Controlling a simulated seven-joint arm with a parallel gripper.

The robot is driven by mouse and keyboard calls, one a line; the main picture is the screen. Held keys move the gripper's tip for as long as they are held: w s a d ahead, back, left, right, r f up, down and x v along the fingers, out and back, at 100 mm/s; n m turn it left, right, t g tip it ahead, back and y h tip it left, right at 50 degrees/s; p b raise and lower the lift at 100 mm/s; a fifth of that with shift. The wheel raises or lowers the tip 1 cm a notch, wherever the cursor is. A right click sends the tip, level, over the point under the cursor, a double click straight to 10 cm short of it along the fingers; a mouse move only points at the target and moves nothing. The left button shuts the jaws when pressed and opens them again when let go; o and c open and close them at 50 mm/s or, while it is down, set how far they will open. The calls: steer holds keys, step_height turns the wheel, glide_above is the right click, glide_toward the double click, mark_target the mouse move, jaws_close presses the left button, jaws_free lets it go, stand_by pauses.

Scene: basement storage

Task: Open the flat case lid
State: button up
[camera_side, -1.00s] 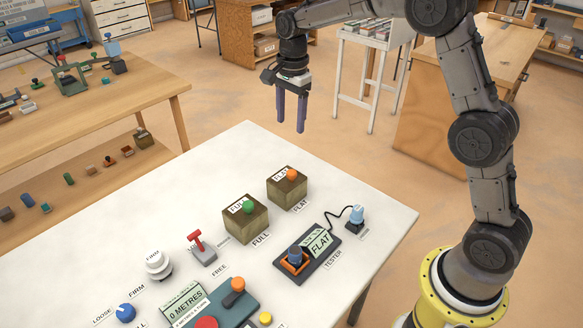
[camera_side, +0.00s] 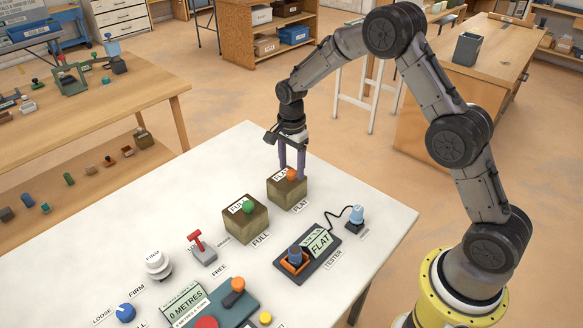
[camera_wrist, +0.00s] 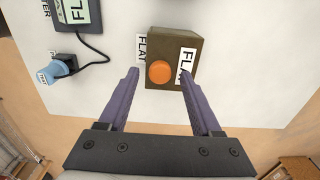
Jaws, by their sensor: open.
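The flat case (camera_side: 287,193) is a brown box with a FLAT label and an orange knob (camera_side: 291,175) on its lid. It stands near the far edge of the white table, and its lid looks closed. In the wrist view the open fingers (camera_wrist: 160,80) straddle the orange knob (camera_wrist: 160,72) with clear gaps on both sides. The case (camera_wrist: 172,45) lies beyond the fingertips. I cannot tell the exact height of the fingertips over the lid.
The full case (camera_side: 245,218) with a green knob (camera_side: 248,207) stands close by, nearer the camera. The tester (camera_side: 308,252) and its cabled blue-topped probe (camera_side: 356,217) are to the right. A red lever (camera_side: 199,243) and a white dial (camera_side: 157,263) are to the left.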

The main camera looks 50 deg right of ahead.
steer(key=shift+f, duration=0.5)
jaws_close()
steer(key=shift+r, duration=0.1)
stand_by(1.1)
